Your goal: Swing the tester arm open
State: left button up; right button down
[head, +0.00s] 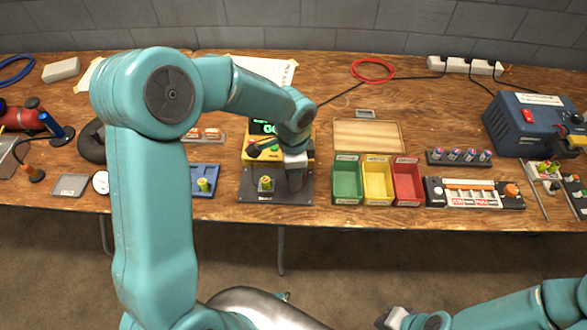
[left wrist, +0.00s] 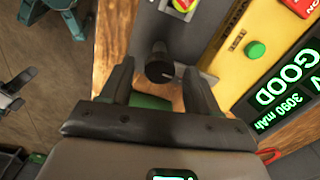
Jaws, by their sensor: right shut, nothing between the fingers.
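The tester (head: 306,151) is a yellow box on a dark base plate, mid-table. In the left wrist view the tester (left wrist: 235,60) shows a green button and a lit display reading GOOD, 3090 mAh. A cell with a yellow-green top (head: 265,184) stands on its plate. A black knob (left wrist: 159,66), seemingly the tester arm's handle, lies between and just beyond my left fingers, with gaps on both sides. My left gripper (head: 295,180) is open at the plate's right side; the tester arm is largely hidden there. My right gripper (head: 392,318) is shut and empty, below the table's front edge.
Green (head: 347,181), yellow (head: 377,181) and red (head: 408,183) bins stand right of the tester. A wooden tray (head: 368,135) lies behind them. A blue holder (head: 203,181) with a cell is on the left. The table's front edge is close to the base plate.

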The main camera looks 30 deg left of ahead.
pick_arm(q)
notch_tip(320, 180, up, 16)
jog(key=p, duration=0.1)
jog(key=shift+r, duration=0.15)
jog(key=shift+s, duration=0.1)
dwell(0.6)
